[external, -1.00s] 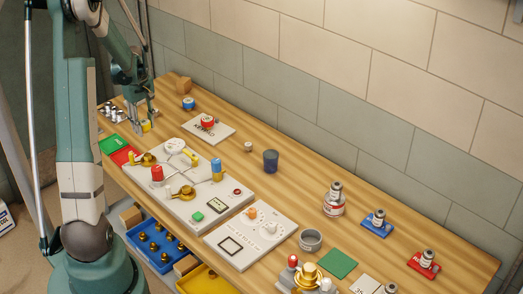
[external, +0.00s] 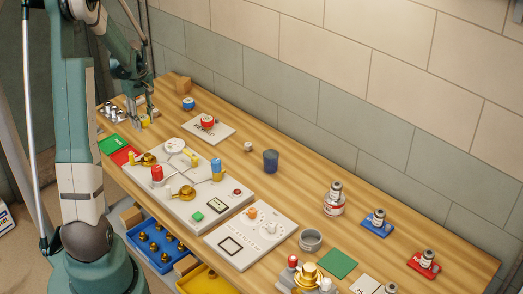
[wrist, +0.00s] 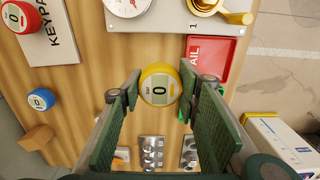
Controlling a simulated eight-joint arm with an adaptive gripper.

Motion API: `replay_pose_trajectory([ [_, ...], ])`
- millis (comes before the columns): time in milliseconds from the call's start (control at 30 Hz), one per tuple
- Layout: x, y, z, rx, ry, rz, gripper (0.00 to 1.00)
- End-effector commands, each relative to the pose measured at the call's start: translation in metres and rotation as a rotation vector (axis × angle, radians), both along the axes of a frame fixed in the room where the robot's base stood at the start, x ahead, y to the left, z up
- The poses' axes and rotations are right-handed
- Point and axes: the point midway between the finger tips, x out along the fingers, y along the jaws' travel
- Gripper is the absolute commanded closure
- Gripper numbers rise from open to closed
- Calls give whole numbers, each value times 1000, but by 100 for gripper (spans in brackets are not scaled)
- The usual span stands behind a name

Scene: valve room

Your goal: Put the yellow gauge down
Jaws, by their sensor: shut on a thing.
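The yellow gauge (wrist: 159,84) is a round piece with a pale face reading 0. It sits between the fingertips of my gripper (wrist: 160,92) in the wrist view, and the fingers are shut on it. In the external view the gauge (external: 145,123) shows small and yellow at the tips of my gripper (external: 142,116), near the far left end of the wooden bench. Its height above the bench is hard to tell. A red tray (wrist: 222,58) lettered "AIL" lies beside it, with a green tray (external: 112,144) alongside, mostly hidden by a finger in the wrist view.
A blue gauge (wrist: 41,99) and a wooden block (wrist: 37,138) stand to the left in the wrist view. A red gauge (wrist: 20,15) sits on the keypad plate (wrist: 60,45). Metal parts (wrist: 151,152) and a control panel (external: 185,190) are close by. Bare wood lies between.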

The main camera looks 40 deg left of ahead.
Motion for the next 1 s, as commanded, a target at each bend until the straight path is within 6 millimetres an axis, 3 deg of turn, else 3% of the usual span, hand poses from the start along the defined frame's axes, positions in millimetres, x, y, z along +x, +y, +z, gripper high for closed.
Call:
replay_pose_trajectory([
  [267, 3, 32, 1, 0, 0, 2, 83],
  [733, 3, 150, 3, 0, 0, 2, 83],
  [1000, 0, 179, 3, 0, 0, 0, 83],
])
